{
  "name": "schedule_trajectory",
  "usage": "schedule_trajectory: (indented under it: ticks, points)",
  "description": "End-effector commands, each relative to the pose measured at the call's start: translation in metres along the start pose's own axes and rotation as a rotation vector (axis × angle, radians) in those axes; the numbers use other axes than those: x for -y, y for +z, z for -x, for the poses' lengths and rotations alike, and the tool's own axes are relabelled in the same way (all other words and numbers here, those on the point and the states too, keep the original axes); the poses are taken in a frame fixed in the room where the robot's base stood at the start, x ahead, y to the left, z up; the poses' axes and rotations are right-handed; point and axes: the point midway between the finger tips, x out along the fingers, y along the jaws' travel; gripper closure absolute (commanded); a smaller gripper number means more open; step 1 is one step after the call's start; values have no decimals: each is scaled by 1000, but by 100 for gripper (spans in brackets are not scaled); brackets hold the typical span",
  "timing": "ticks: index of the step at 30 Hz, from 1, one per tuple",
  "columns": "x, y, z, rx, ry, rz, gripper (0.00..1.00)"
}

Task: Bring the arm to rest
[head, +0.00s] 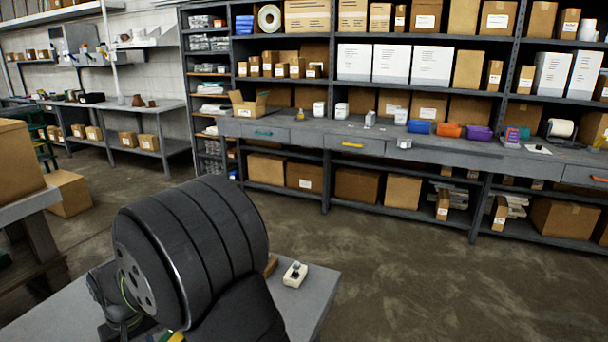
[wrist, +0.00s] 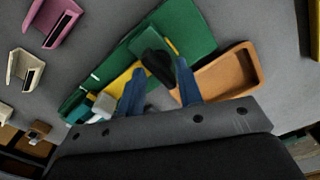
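In the wrist view my gripper (wrist: 160,80) has two blue fingers standing apart with a gap between them, so it looks open. Beyond the fingertips is a green board or tray (wrist: 195,30) with a yellow strip, on a grey surface. A dark object (wrist: 158,62) shows between and beyond the fingers; I see no finger closed on it. In the head view my dark, bulky arm fills the lower left, and the gripper is not visible there.
An orange-brown tray (wrist: 232,72) lies right of the fingers. Pink (wrist: 60,22) and cream (wrist: 24,70) holders stand at left. In the head view, a small whitish device (head: 295,274) sits on the near grey table (head: 318,292). Open floor (head: 400,275) separates it from the shelf bench (head: 300,130).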

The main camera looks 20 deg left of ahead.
Motion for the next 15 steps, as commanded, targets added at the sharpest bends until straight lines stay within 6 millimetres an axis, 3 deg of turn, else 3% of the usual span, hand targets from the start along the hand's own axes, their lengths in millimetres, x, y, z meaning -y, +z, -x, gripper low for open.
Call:
schedule_trajectory:
  ticks: [15]
  points:
    - [0,0,0,0,0,-369,67]
